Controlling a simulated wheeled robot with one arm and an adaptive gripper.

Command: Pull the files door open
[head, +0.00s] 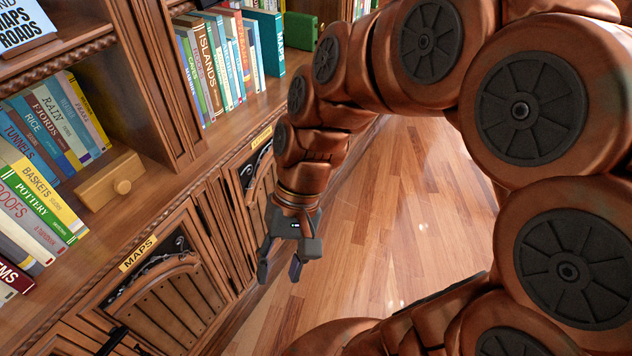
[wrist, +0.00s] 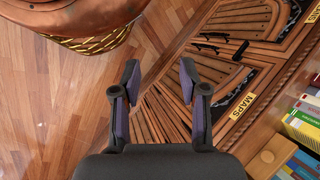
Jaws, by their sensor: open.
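My gripper (head: 280,265) is open and empty, pointing down in front of the cabinets, apart from the handle. In the wrist view my open fingers (wrist: 160,72) have floor and slatted wooden door panels (wrist: 158,115) behind them.
The maps door (head: 170,305), with its yellow MAPS label (head: 138,253) and black handle, is at lower left; the label also shows in the wrist view (wrist: 242,105). Shelves of books (head: 215,70) and a wooden box (head: 110,182) stand above. The wooden floor (head: 400,200) is clear to the right.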

